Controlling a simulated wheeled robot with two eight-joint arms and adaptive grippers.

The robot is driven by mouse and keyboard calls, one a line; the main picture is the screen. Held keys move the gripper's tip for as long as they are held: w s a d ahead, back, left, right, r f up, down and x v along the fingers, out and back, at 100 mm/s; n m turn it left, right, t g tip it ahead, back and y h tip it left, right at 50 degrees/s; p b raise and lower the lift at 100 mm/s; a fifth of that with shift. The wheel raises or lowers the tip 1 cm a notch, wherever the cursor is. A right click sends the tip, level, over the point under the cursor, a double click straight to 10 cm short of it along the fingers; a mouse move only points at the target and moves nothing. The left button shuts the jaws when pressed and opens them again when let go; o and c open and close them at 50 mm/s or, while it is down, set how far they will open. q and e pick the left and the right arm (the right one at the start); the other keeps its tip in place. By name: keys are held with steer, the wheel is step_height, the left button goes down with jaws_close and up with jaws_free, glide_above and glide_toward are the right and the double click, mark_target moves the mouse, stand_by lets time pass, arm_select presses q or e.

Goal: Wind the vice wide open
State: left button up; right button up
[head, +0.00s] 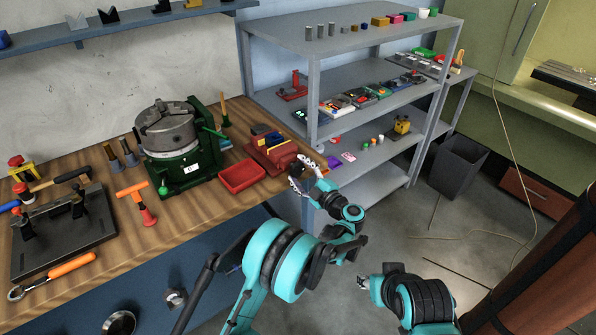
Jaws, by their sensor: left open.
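The red vice (272,153) sits on the wooden workbench near its right front edge, with dark blue and yellow pieces at its top. My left gripper (299,172) is open at the vice's right end, just off the bench edge, its two pale fingers spread apart. Nothing shows between the fingers; the vice's screw and handle are too small or hidden to make out, and I cannot tell whether the fingers touch it. My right gripper (365,283) is low over the floor, away from the bench, too small to read.
A red tray (241,176) lies left of the vice, beside a green rotary table with a grey chuck (168,128). Tools and a black plate (62,235) fill the bench's left. Grey shelving (345,45) holding small parts stands close behind my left gripper.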

arm_select(q)
steer(key=v, duration=0.7)
steer(key=shift+s+d, duration=0.2)
steer(key=shift+s, duration=0.05)
